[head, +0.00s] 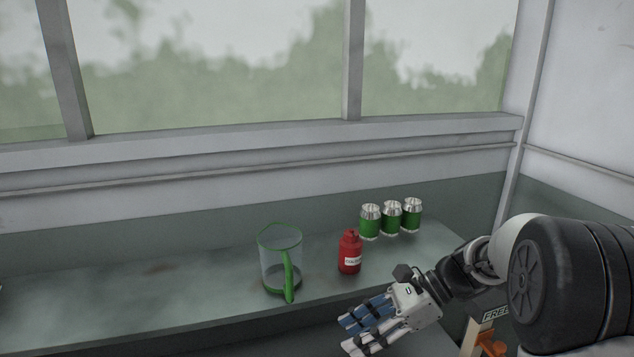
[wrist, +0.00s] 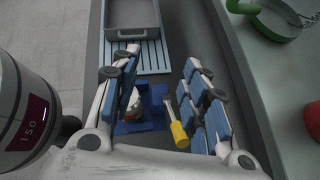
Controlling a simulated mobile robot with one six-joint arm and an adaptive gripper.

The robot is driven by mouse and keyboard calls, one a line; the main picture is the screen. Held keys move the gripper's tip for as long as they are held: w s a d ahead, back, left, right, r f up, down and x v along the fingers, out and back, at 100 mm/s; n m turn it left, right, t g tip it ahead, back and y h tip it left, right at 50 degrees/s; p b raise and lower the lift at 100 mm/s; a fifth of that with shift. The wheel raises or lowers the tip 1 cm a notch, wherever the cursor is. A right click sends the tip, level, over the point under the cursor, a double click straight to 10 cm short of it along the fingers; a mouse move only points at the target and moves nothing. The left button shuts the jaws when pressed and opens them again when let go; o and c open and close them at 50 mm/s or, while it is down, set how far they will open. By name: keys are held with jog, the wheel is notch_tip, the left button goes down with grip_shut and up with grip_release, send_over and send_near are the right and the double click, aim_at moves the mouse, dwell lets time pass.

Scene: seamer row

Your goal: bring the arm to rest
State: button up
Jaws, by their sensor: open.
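My gripper (head: 346,334) is in front of the bench's front edge in the head view, at the lower middle right. Its blue-padded fingers are spread apart and point to the lower left. In the wrist view the gripper (wrist: 160,72) is open, with nothing held between its fingers. Beyond the fingers, lower down, lie a blue holder (wrist: 130,127) with a white and red item (wrist: 134,102) in it, and a tool with a yellow handle (wrist: 179,134). My arm comes in from the right and is bent.
The bench (head: 190,290) bears a clear jug with green rim and handle (head: 280,262), a red bottle (head: 349,253) and several green cans (head: 391,217). The bench's left part is mostly clear. A grey tray (wrist: 132,16) lies beyond the fingers. A "FREE" sign (head: 496,315) is at lower right.

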jog(key=s+d+r+n+t+h, duration=0.1)
jog(key=s+d+n+t+h, duration=0.1)
jog(key=s+n, duration=0.4)
jog(key=s+d+r+n+t+h, duration=0.1)
jog(key=s+n+h, duration=0.4)
jog(key=s, duration=0.4)
jog(key=s+d+r+n+t+h+b, duration=0.1)
jog(key=s+d+n+t+h, duration=0.1)
jog(key=s+n+h, duration=0.2)
jog(key=s+n, duration=0.3)
jog(key=s, duration=0.1)
jog(key=shift+d+r+t, duration=0.15)
jog(key=shift+d+t, duration=0.15)
jog(key=shift+c, duration=0.5)
jog(key=shift+c, duration=0.4)
jog(key=shift+s, duration=0.15)
